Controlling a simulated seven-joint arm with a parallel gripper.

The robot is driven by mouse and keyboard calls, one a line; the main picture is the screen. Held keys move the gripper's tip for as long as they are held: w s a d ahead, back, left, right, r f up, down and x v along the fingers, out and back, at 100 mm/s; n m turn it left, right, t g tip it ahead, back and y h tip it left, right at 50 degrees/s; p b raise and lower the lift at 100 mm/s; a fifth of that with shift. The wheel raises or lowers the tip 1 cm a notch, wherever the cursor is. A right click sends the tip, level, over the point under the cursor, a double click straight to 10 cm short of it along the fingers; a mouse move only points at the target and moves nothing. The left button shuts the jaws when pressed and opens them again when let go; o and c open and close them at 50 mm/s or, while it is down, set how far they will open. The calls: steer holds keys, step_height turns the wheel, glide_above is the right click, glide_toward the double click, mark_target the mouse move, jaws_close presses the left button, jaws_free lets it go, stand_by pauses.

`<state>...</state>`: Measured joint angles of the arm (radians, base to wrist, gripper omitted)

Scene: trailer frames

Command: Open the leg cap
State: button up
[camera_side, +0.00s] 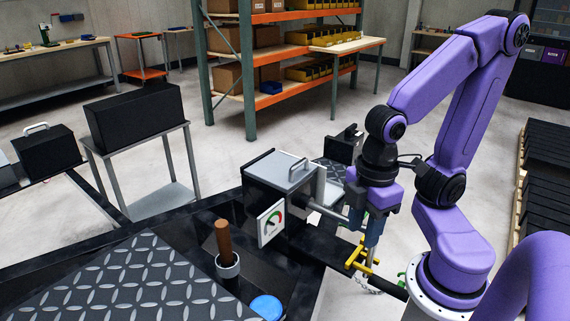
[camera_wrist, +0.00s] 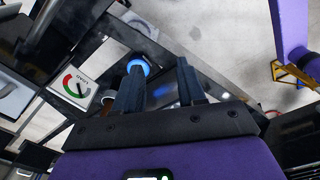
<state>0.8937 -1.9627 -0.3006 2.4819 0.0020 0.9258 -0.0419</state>
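A round blue cap (camera_side: 266,307) sits low on the dark trailer frame, at the bottom edge of the side view. I take it as the leg cap. In the wrist view a blue round part (camera_wrist: 139,66) shows beyond the left fingertip, partly covered by that finger. My gripper (camera_side: 371,242) points down over the right side of the frame, well apart from the blue cap. In the wrist view my gripper (camera_wrist: 160,80) has its two dark fingers spread, with nothing held between them.
A brown handle (camera_side: 223,238) stands upright in a grey tube. A yellow part (camera_side: 362,258) is close by my gripper. Diamond plate (camera_side: 140,285) lies at left.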

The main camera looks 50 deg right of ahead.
steer(key=w+r+n, duration=0.1)
steer(key=w+r, duration=0.3)
steer(key=w, duration=0.3)
step_height(320, 180, up, 12)
steer(key=n+t, duration=0.2)
steer(key=n, duration=0.2)
glide_above(299, 162)
steer(key=s, duration=0.4)
steer(key=w+f, duration=0.1)
steer(key=f, duration=0.4)
steer(key=w+f, duration=0.1)
steer(key=f, duration=0.5)
steer(key=w+f, duration=0.1)
steer(key=f, duration=0.5)
steer(key=shift+w, duration=0.3)
jaws_close()
